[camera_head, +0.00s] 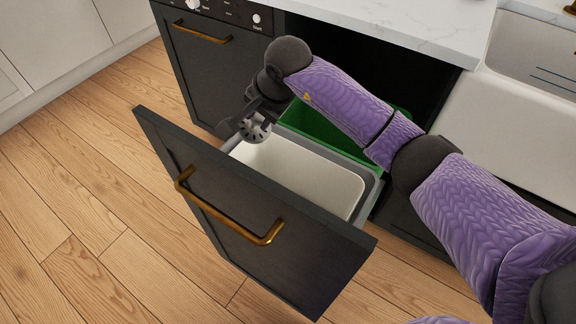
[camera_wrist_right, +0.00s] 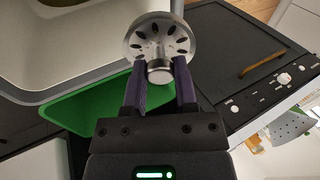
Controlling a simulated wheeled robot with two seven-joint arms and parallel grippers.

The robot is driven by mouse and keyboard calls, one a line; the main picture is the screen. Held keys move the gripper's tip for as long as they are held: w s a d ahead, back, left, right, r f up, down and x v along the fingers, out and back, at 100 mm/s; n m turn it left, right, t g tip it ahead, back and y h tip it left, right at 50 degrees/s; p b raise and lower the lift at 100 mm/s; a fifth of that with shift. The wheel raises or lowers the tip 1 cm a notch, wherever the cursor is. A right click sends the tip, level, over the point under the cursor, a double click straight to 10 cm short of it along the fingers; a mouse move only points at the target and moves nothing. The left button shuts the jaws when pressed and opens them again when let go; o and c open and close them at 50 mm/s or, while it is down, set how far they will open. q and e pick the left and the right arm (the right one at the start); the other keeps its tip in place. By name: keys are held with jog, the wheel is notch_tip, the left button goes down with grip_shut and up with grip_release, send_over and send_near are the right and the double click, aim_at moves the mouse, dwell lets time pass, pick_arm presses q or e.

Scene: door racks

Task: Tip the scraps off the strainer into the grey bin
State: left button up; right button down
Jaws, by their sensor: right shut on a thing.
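My right gripper (camera_head: 262,108) is shut on the metal strainer (camera_head: 256,131), a round disc with slots. In the right wrist view, the gripper (camera_wrist_right: 160,75) grips the knob at the middle of the strainer (camera_wrist_right: 161,27). In the head view the strainer appears by the left rear edge of the pale front bin (camera_head: 300,178), tilted. I take this pale bin with a grey rim to be the grey bin; it also shows in the right wrist view (camera_wrist_right: 85,35). I can make out no scraps on the strainer or in the bin. My left gripper is not in view.
A green bin (camera_head: 336,140) stands behind the pale bin in the pulled-out drawer. The dark drawer front (camera_head: 250,215) has a brass handle. A pale counter (camera_head: 400,22) overhangs the cabinet opening, and a white sink (camera_head: 500,115) is at right. The wooden floor at left is clear.

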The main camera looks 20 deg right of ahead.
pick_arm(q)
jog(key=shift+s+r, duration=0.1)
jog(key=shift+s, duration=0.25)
pick_arm(e)
jog(key=shift+s+d+t+y, duration=0.3)
jog(key=shift+s+d+t, duration=0.05)
jog(key=shift+t, duration=0.05)
jog(key=shift+s+d, duration=0.15)
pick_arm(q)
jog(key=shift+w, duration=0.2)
pick_arm(e)
jog(key=shift+s+d, duration=0.1)
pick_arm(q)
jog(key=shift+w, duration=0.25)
pick_arm(e)
jog(key=shift+s+d+t+y, duration=0.1)
jog(key=shift+s+t+y, duration=0.05)
jog(key=shift+t+y, duration=0.2)
jog(key=shift+d, duration=0.1)
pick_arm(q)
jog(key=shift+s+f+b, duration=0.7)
pick_arm(e)
jog(key=shift+s+d+f+t+y, duration=0.15)
jog(key=shift+s+f+t+y, duration=0.05)
jog(key=shift+f+t+y, duration=0.2)
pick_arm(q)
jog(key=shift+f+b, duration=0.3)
pick_arm(e)
jog(key=shift+f, duration=0.15)
